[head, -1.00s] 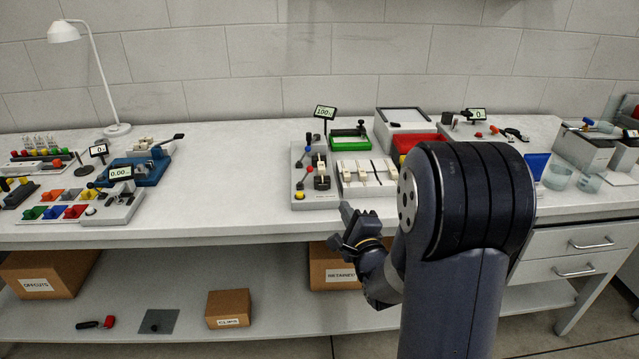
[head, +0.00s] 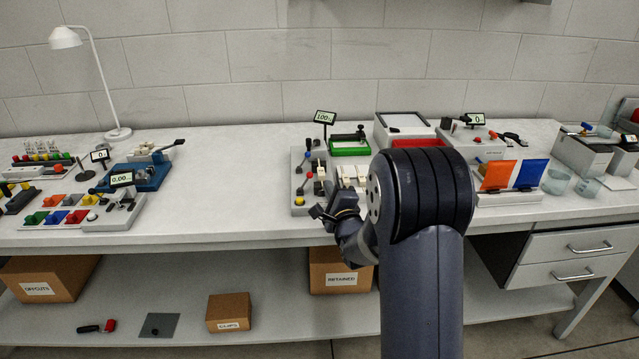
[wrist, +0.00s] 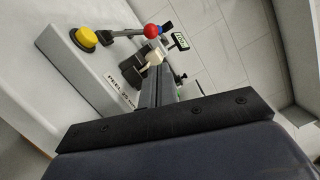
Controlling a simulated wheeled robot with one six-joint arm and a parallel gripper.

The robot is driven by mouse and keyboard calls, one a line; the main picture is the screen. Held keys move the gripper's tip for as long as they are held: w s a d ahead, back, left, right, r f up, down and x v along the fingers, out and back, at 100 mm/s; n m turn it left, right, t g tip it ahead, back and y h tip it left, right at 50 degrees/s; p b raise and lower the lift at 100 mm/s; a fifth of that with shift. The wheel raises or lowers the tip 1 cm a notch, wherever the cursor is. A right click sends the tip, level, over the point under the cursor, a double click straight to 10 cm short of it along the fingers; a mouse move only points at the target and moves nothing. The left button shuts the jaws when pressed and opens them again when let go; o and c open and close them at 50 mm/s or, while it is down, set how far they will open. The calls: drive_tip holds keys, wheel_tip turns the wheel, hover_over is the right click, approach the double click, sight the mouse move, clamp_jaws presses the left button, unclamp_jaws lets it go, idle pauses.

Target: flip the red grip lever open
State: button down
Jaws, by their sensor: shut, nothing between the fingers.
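A lever with a red ball-shaped grip (head: 299,170) stands on the grey control panel at the bench's front middle. The same red grip (wrist: 151,31) shows in the wrist view on a dark arm, near a yellow button (wrist: 83,38). My gripper (head: 318,212) is shut and empty, low at the panel's front edge. In the wrist view my fingers (wrist: 158,72) are together, pointing toward a cream block, apart from the red grip. I cannot tell how far the lever is swung.
Cream blocks (head: 348,171) sit right of the panel, partly hidden by my arm. A green tray (head: 349,150) and a small display (head: 325,117) stand behind. Orange (head: 497,175) and blue (head: 531,174) plates stand at right.

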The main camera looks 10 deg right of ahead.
sight(306, 181)
drive_tip(key=shift+w+a+r, duration=0.2)
drive_tip(key=shift+w+a, duration=0.25)
drive_tip(key=shift+a, duration=0.15)
drive_tip(key=shift+w+a+r, duration=0.2)
drive_tip(key=shift+w+a, duration=0.25)
drive_tip(key=shift+a, duration=0.15)
